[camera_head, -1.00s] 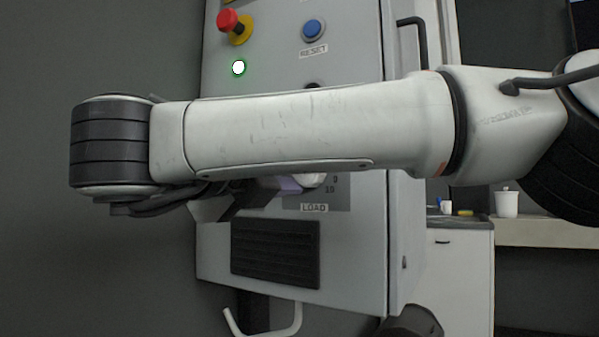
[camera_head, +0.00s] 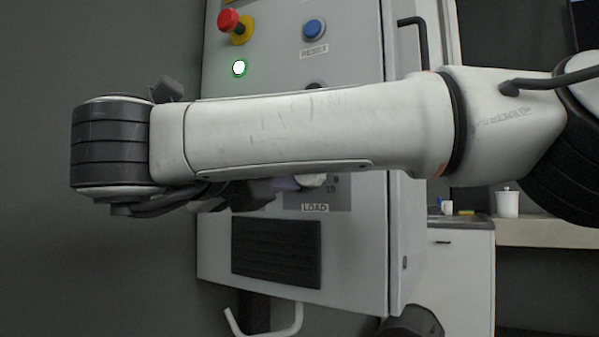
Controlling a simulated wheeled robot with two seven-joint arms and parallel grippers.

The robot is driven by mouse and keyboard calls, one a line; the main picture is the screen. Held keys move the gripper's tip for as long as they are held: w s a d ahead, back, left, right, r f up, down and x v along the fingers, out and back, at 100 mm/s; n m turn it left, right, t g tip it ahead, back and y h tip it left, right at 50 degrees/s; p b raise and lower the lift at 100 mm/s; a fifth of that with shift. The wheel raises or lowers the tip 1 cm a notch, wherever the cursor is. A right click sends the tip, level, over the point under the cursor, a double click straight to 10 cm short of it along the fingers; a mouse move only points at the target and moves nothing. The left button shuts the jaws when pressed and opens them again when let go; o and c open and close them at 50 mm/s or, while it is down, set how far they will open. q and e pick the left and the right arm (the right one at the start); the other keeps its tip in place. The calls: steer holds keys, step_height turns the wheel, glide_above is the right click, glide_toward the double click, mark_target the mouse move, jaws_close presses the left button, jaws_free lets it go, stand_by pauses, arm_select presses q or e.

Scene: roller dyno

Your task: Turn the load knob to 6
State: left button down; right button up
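The load knob (camera_head: 313,181) is a pale knob on the grey control cabinet, mostly hidden behind my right arm. Only its lower edge shows, above the "LOAD" label. Part of its dark scale plate (camera_head: 335,198) shows, with the mark 10 and another mark above it at the right. The knob's pointer and setting are hidden. My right gripper (camera_head: 283,185) is at the knob's left side, its dark finger and a pale purple tip partly showing below the forearm. Whether it touches or grips the knob is hidden. My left gripper is not in view.
The cabinet also has a red emergency stop (camera_head: 229,20), a blue reset button (camera_head: 314,29), a lit green lamp (camera_head: 239,68) and a dark vent (camera_head: 276,253). A black handle (camera_head: 421,45) sticks out at its right. A counter with a white cup (camera_head: 507,203) stands behind.

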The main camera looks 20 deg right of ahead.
steer(key=o, duration=1.1)
steer(key=shift+c, duration=0.2)
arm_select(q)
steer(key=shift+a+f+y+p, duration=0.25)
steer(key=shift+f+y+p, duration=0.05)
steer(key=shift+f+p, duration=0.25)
arm_select(e)
steer(key=v, duration=1)
steer(key=shift+s+a, duration=0.1)
steer(key=shift+s, duration=0.05)
